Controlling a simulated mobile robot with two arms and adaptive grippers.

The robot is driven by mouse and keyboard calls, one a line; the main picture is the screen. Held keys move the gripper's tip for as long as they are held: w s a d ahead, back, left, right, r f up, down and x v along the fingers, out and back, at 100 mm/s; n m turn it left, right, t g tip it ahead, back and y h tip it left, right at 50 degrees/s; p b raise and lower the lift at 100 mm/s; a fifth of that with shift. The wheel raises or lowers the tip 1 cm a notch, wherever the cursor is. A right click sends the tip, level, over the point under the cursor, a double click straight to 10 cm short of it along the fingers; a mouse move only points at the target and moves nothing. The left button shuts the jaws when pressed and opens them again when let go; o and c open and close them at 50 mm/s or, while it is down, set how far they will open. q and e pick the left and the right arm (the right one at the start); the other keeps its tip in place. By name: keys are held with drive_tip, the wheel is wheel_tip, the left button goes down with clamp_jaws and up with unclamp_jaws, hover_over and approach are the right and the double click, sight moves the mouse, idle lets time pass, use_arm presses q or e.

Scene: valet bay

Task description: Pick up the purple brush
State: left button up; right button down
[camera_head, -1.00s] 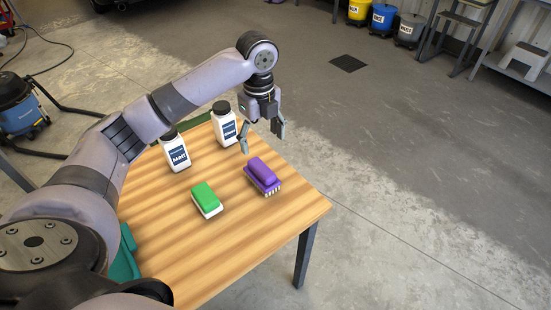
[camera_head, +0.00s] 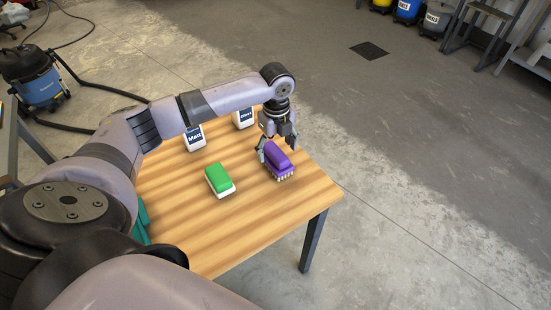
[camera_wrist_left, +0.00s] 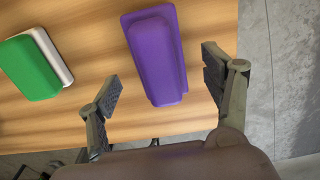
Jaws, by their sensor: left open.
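The purple brush (camera_head: 278,158), with pale bristles underneath, lies on the wooden table near its right edge. My left gripper (camera_head: 277,146) is open and low at the far end of the brush. In the left wrist view the purple brush (camera_wrist_left: 157,55) reaches down toward the space between the two open fingers of the left gripper (camera_wrist_left: 160,90). Neither finger visibly grips it. My right gripper does not show.
A green and white brush or sponge (camera_head: 219,181) lies left of the purple brush. Two white labelled bottles, one (camera_head: 194,138) and another (camera_head: 243,119), stand behind, partly hidden by my arm. The wooden table (camera_head: 258,222) is bare at the front.

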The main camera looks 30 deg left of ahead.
sight(275, 151)
use_arm(q)
wheel_tip(275, 151, down, 4)
drive_tip(key=shift+a+r, duration=0.1)
drive_tip(key=shift+a, duration=0.05)
drive_tip(key=shift+f, duration=0.3)
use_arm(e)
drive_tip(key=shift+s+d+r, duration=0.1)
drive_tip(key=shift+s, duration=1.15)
use_arm(q)
drive_tip(key=shift+c, duration=0.3)
drive_tip(key=c, duration=1.3)
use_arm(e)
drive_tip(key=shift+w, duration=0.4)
use_arm(q)
drive_tip(key=shift+o, duration=0.2)
drive_tip(key=shift+r, duration=0.15)
wheel_tip(275, 151, up, 20)
